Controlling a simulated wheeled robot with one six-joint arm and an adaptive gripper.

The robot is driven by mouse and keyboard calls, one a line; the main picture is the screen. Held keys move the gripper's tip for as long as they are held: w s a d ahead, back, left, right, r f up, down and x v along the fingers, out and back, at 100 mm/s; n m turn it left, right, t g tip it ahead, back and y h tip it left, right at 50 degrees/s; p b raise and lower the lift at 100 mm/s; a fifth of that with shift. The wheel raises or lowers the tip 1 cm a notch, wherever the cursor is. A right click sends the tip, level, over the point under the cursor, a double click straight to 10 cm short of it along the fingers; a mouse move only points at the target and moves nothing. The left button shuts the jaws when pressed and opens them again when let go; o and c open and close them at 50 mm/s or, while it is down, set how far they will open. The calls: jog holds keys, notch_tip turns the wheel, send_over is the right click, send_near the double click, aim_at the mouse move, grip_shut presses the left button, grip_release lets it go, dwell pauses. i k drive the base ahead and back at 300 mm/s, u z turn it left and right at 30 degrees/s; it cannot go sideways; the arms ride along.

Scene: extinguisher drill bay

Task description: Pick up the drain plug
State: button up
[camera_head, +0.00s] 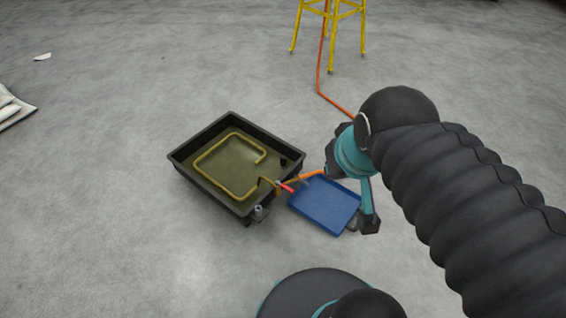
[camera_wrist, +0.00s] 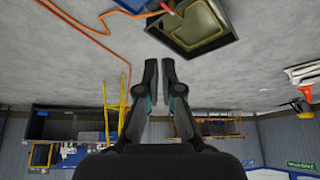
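I cannot make out the drain plug for certain. A small dark piece (camera_head: 283,161) shows inside the far right corner of the black square pan (camera_head: 205,192), and a small grey fitting (camera_head: 258,213) shows at its near corner. The pan has a bent brass-coloured tube (camera_head: 226,193) in it. It also shows at the top of the upside-down wrist view (camera_wrist: 222,48). My gripper (camera_wrist: 160,66) points over the floor with a narrow gap between its fingers and nothing between them.
A blue tray (camera_head: 325,205) lies right of the pan. An orange hose (camera_head: 319,75) runs from the yellow stool (camera_head: 331,14) toward the trays. White cloth (camera_head: 12,105) lies at the left edge. The floor left of the pan is clear.

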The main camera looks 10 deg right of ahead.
aim_at(283, 158)
jog(key=k, duration=1.05)
jog(key=u, duration=1.05)
jog(key=i, duration=1.7)
jog(key=z, duration=1.05)
jog(key=i, duration=0.5)
jog(key=z, duration=0.5)
